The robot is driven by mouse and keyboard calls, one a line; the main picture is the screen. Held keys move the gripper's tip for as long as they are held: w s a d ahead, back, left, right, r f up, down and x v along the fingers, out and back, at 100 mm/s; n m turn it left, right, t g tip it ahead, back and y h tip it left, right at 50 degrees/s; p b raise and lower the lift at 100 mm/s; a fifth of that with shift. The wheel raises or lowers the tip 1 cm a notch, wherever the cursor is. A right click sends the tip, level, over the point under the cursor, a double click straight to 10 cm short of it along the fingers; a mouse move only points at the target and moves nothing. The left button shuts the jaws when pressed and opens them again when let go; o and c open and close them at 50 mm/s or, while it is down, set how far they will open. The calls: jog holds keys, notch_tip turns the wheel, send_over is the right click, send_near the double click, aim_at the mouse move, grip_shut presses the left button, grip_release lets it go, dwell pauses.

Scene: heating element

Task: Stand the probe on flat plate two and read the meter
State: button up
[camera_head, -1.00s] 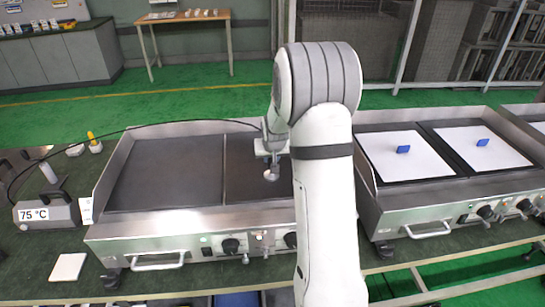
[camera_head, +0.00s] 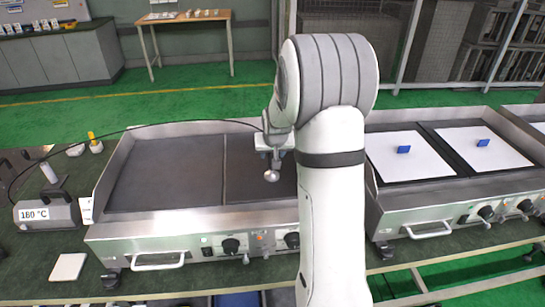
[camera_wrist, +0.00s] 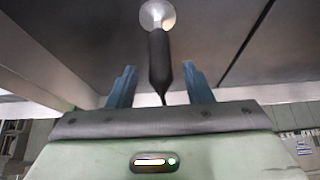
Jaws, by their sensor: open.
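The probe has a dark handle (camera_wrist: 160,58) and a round metal foot (camera_head: 271,175). The foot appears to rest on the right-hand dark plate (camera_head: 246,178) of the left griddle, partly hidden behind my arm. A black cable runs left from the probe towards the meter (camera_head: 45,214), whose display appears to read 180 °C. My gripper (camera_wrist: 160,72) is open, with its blue fingers on either side of the probe handle and gaps showing at both sides. It also shows above the foot in the head view (camera_head: 276,143).
The left plate (camera_head: 165,175) of this griddle is bare. Griddle knobs (camera_head: 231,245) line the front. The right griddle has white sheets (camera_head: 405,165) with blue blocks (camera_head: 404,149). A white tile (camera_head: 68,267) and a yellow-topped object (camera_head: 94,143) lie near the meter.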

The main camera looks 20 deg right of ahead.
jog(key=v, duration=0.8)
jog(key=s+a+n+g, duration=0.1)
jog(key=s+a, duration=0.3)
jog(key=s, duration=0.5)
jog(key=s+a+r+n+g+y, duration=0.1)
jog(key=s+a, duration=0.4)
jog(key=s, duration=0.4)
jog(key=s+a+r+n+g, duration=0.1)
jog(key=s+a, duration=0.3)
jog(key=s, duration=0.6)
jog(key=shift+a+y, duration=0.3)
jog(key=shift+a, duration=0.05)
jog(key=shift+r, duration=0.35)
